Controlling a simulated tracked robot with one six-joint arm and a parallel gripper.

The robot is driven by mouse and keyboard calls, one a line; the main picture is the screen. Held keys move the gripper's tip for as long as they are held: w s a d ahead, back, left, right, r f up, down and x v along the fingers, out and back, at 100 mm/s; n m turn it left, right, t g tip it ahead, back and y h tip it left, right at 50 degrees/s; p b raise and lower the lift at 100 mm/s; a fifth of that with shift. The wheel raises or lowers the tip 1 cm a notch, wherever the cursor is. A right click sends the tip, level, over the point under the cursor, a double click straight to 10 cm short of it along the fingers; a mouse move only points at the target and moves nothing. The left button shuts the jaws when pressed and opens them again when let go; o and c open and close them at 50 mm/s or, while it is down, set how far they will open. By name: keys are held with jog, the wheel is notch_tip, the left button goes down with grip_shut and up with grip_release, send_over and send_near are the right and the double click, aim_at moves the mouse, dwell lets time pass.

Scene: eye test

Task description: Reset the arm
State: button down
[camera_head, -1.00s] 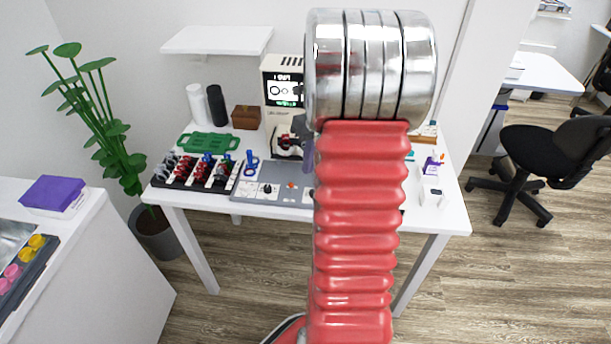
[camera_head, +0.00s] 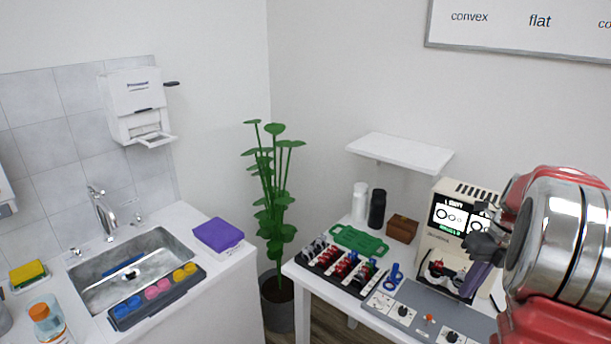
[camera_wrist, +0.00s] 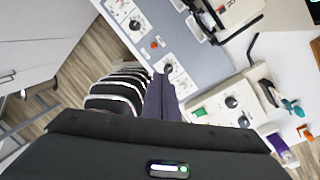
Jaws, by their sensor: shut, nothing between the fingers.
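My gripper (camera_head: 477,281) shows at the right of the head view, its dark purple-grey fingers pointing down in front of the machine with a screen. The fingers are together with nothing between them. In the wrist view the shut fingers (camera_wrist: 162,98) show above the dark wrist housing, over the grey panel with dials. My red arm with its silver joint fills the right edge of the head view. Much of the arm is out of frame.
A white table holds a machine with a screen (camera_head: 452,225), a grey dial panel (camera_head: 412,300), a rack of red, blue and black items (camera_head: 345,268) and a green tray (camera_head: 358,240). A plant (camera_head: 272,195) stands left of it. A sink counter (camera_head: 225,290) is farther left.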

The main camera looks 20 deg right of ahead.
jog(key=s+a+r+m+t, duration=0.1)
jog(key=s+a+r+m, duration=0.1)
jog(key=a+m, duration=0.9)
jog(key=s+a+r+m+t+h, duration=0.1)
jog(key=s+a+r+m+t, duration=0.1)
jog(key=a+m, duration=0.9)
jog(key=s+a+r+m+t+h, duration=0.1)
jog(key=s+a+r+m, duration=0.3)
jog(key=a+m, duration=0.7)
jog(key=s+a, duration=0.2)
jog(key=a, duration=0.1)
jog(key=shift+a+r+m+t, duration=0.25)
jog(key=shift+a+m+t, duration=0.05)
jog(key=shift+a+t, duration=0.1)
